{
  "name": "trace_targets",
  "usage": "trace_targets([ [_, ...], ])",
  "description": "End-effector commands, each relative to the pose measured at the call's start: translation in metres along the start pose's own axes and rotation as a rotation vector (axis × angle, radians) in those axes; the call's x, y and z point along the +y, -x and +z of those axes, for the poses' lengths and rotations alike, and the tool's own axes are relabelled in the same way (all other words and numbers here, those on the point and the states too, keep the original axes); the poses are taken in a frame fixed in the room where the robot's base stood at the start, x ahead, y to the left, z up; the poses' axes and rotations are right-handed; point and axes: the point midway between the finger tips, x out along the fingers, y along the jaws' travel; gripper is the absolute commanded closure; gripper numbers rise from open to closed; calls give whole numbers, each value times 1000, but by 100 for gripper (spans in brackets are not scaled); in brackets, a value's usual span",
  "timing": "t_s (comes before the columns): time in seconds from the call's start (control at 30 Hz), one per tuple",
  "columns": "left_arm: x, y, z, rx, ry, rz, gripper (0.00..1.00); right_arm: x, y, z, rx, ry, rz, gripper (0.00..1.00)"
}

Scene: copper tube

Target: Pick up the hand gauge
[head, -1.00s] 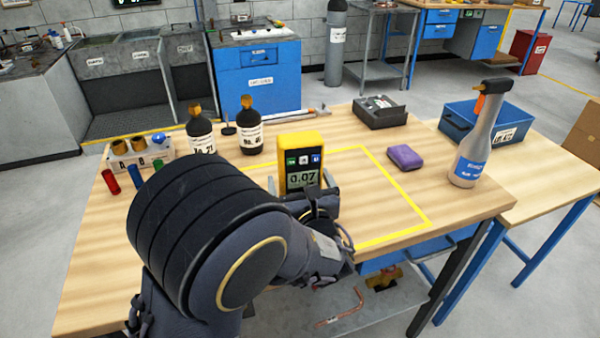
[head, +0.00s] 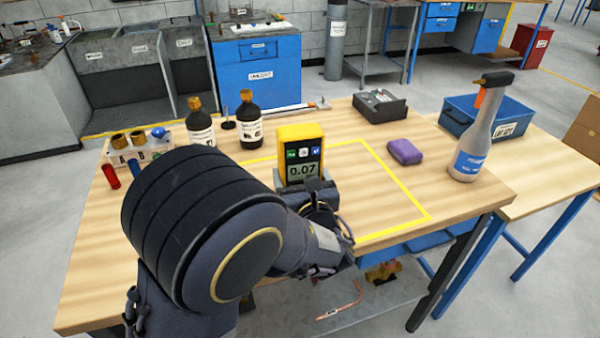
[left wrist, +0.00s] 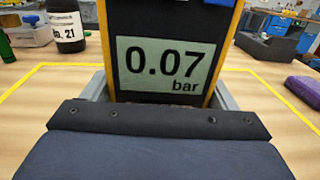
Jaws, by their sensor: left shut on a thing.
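The hand gauge (head: 301,152) is a yellow box with a dark face and a display reading 0.07. It stands upright on the table, inside the yellow outline, in the head view. In the left wrist view the hand gauge (left wrist: 164,62) fills the upper middle, showing "0.07 bar". My left gripper (head: 306,186) is shut on the lower part of the gauge, with a finger on each side. My left arm hides part of the table in front. Whether the gauge's base touches the table is hidden. My right gripper is not in view.
Two dark bottles (head: 249,120) stand behind left of the gauge, near a tube rack (head: 140,150). The table inside the yellow outline (head: 390,238) is clear right of the gauge.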

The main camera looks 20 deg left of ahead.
Motion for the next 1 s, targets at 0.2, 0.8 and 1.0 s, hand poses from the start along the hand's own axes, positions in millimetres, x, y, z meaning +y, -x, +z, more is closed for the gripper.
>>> trace_targets([
  [0.2, 0, 0, 33, -3, 9, 0, 57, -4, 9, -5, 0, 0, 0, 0],
  [0.8, -12, 120, 119, -2, 3, -4, 57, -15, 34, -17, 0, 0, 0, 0],
  [1.0, -13, 136, 126, -1, 2, -1, 57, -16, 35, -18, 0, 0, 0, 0],
])
